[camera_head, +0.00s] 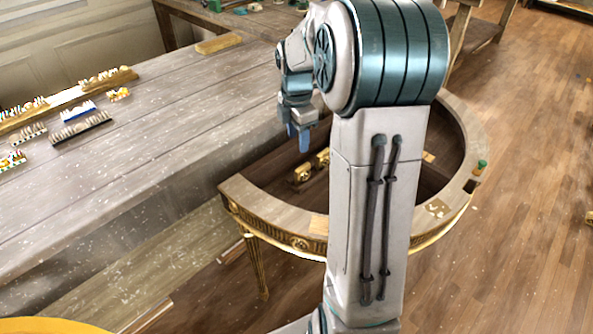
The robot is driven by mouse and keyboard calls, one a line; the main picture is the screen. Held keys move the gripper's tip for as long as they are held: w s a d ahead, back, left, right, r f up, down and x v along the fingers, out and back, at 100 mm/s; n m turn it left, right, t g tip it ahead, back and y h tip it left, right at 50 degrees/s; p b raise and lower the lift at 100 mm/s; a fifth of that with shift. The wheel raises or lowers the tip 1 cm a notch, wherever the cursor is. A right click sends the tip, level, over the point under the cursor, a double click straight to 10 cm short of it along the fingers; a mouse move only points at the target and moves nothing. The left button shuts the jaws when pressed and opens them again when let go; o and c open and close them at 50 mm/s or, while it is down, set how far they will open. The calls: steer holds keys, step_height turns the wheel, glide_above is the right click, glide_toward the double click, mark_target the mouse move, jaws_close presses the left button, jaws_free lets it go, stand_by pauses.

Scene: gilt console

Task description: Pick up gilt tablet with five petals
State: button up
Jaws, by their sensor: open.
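The half-round gilt console (262,205) stands in the middle, with a pale rim, a dark recessed inside and a fluted gilt leg. Two small gilt pieces, a nearer one (302,173) and a farther one (322,157), sit inside it. A flat tan patch with a faint pattern (437,208) lies on the right rim, and a plain pale patch (319,224) is on the front rim. I cannot make out five petals on any of them. My gripper (299,139) points down above the console's inside, blue-tipped, open and apart from the gilt pieces. My arm hides much of the console.
A long grey wooden bench (120,165) fills the left, with several rows of small figures, such as a black-based one (80,129), and a wooden block (218,44). A green-topped small item (479,167) stands on the console's right rim. Open wooden floor (535,150) lies to the right.

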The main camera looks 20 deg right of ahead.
mark_target(304, 167)
steer(key=w+d+f+n, duration=0.1)
steer(key=f, duration=0.3)
steer(key=w+d+f+n, duration=0.1)
steer(key=f, duration=0.3)
steer(key=w+d+f+n+b, duration=0.1)
steer(key=f, duration=0.2)
steer(key=shift+d+f, duration=0.15)
steer(key=shift+f, duration=0.25)
steer(key=shift+w+d+f, duration=0.1)
steer(key=shift+w+f, duration=0.05)
steer(key=shift+f, duration=1.25)
steer(key=shift+w+f, duration=0.1)
steer(key=shift+f, duration=1.25)
jaws_close()
